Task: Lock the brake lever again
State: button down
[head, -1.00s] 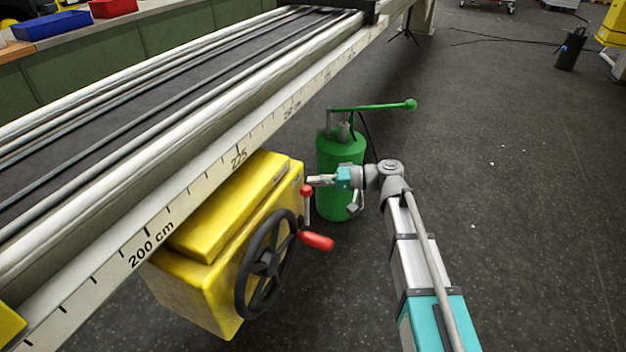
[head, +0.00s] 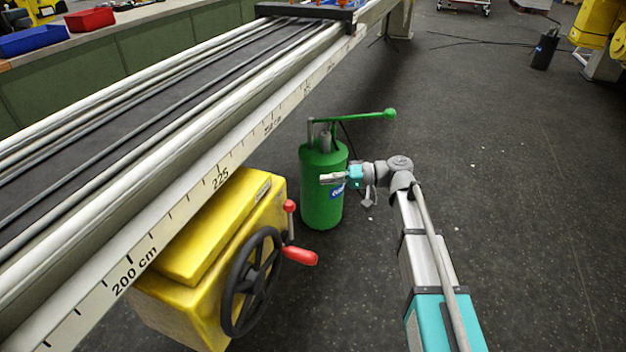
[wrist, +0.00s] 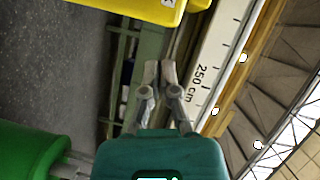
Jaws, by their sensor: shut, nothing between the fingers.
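The brake lever (head: 290,222) is a short metal rod with a red ball knob on the yellow gearbox (head: 205,235). A yellow part of the gearbox (wrist: 140,8) shows at the top there; the lever is not visible.
The green pump (head: 322,190), with its long green handle, stands on the floor close beside my gripper. The long boom rail (head: 165,225) with its centimetre scale runs diagonally above the gearbox. The dark floor to the right is mostly clear.

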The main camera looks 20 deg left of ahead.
jog(key=shift+v, duration=1.5)
jog(key=s+d+f+m+t+h, duration=0.1)
jog(key=d+f+m+t+h, duration=0.2)
jog(key=d+f, duration=0.5)
jog(key=s+d+f+m+t+h, duration=0.2)
jog(key=d+f+h, duration=0.2)
jog(key=d, duration=0.8)
jog(key=s+d+f+m+t+h, duration=0.1)
jog(key=s+d+f+m+h, duration=0.2)
jog(key=d, duration=0.8)
jog(key=s+d+f+t+h, duration=0.1)
jog(key=s+d+h, duration=0.3)
jog(key=d, duration=0.6)
notch_tip(320, 180, up, 38)
jog(key=w+h+p, duration=0.1)
jog(key=p, duration=3.7)
jog(key=shift+w+f, duration=0.15)
jog(key=shift+f, duration=0.1)
jog(key=shift+a, duration=0.1)
